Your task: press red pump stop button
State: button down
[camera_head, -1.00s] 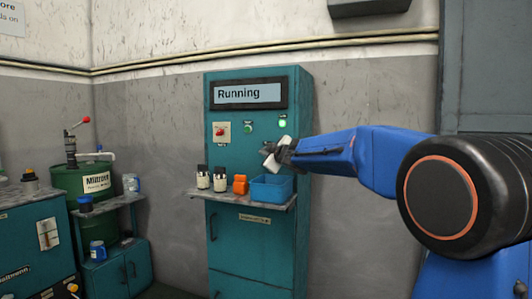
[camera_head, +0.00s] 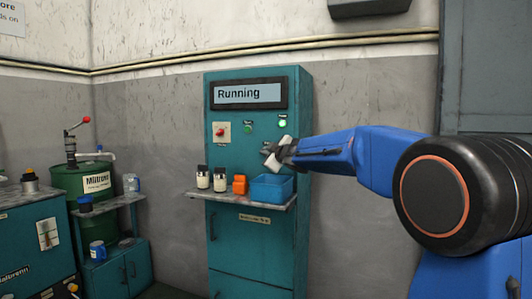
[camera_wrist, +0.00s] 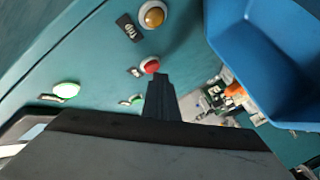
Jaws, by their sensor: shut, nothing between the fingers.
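The red button (camera_wrist: 150,65) shows on the teal panel in the wrist view, with a small dark label beside it. My gripper (camera_wrist: 158,76) is shut and empty, its dark fingertips close to the red button in that picture. I cannot tell whether they touch it. In the head view my gripper (camera_head: 268,157) is in front of the right part of the teal cabinet (camera_head: 230,220), just above the blue bin. I cannot make out this button there. The cabinet's display (camera_head: 249,94) reads "Running".
The blue bin (camera_head: 271,188) stands on the cabinet shelf, close to my gripper; it also fills the wrist view's upper right (camera_wrist: 275,60). An orange item (camera_head: 240,185) and two bottles stand left of it. A yellow button (camera_wrist: 153,14) and lit green light (camera_wrist: 66,89) are nearby.

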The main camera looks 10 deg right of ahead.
jog(key=shift+w+d, duration=0.2)
jog(key=shift+w, duration=0.1)
dwell(0.7)
jog(key=shift+s, duration=0.1)
dwell(0.3)
jog(key=shift+s+a, duration=0.45)
jog(key=shift+s, duration=0.1)
jog(key=shift+s+a, duration=0.75)
jog(key=shift+s, duration=0.3)
jog(key=shift+s+a, duration=0.7)
jog(key=shift+s, duration=0.3)
jog(key=shift+s, duration=0.1)
